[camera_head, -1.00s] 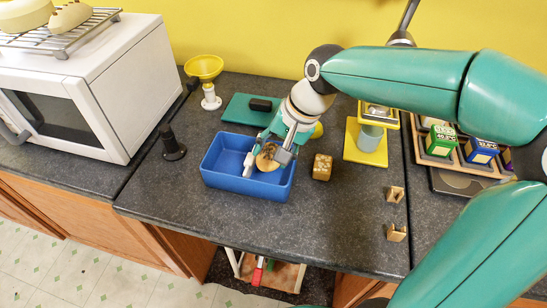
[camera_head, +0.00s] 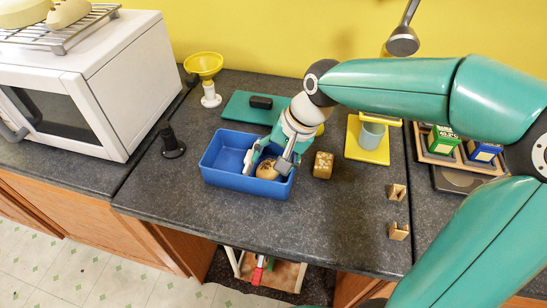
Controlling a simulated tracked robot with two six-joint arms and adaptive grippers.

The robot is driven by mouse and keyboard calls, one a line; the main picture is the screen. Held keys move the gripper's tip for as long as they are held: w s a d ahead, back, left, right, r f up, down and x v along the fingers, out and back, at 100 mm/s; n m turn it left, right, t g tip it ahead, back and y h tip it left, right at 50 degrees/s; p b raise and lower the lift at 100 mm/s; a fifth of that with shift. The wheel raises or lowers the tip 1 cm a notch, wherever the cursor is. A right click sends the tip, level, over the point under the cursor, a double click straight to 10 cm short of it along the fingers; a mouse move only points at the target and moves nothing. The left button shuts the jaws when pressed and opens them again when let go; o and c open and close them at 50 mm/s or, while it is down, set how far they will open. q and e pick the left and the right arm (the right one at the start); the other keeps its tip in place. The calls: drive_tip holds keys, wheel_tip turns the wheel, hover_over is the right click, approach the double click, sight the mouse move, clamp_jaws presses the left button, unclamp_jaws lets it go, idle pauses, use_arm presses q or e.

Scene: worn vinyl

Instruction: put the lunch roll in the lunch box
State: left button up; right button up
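The lunch roll (camera_head: 267,171), round and tan-brown, is in the right part of the blue lunch box (camera_head: 222,179), which is open at the top. It appears to rest low inside the box. My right gripper (camera_head: 267,163) reaches down into the box with one finger on each side of the roll. The fingers look spread, with the roll a little below and between them; whether one still touches it is hard to tell. The gripper and wrist hide the box's back right part. My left gripper is not in view.
A speckled brown block (camera_head: 323,165) stands close to the box's right. A teal board (camera_head: 243,108) with a black item lies behind. A yellow funnel on a stand (camera_head: 205,67), a black post (camera_head: 172,143) and a microwave (camera_head: 100,85) are at left. The front counter is clear.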

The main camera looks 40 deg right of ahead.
drive_tip(key=shift+o, duration=0.3)
wheel_tip(320, 180, up, 2)
drive_tip(key=shift+d+p, duration=0.1)
drive_tip(key=shift+p, duration=0.4)
drive_tip(key=v, duration=1.1)
drive_tip(key=shift+s, duration=0.15)
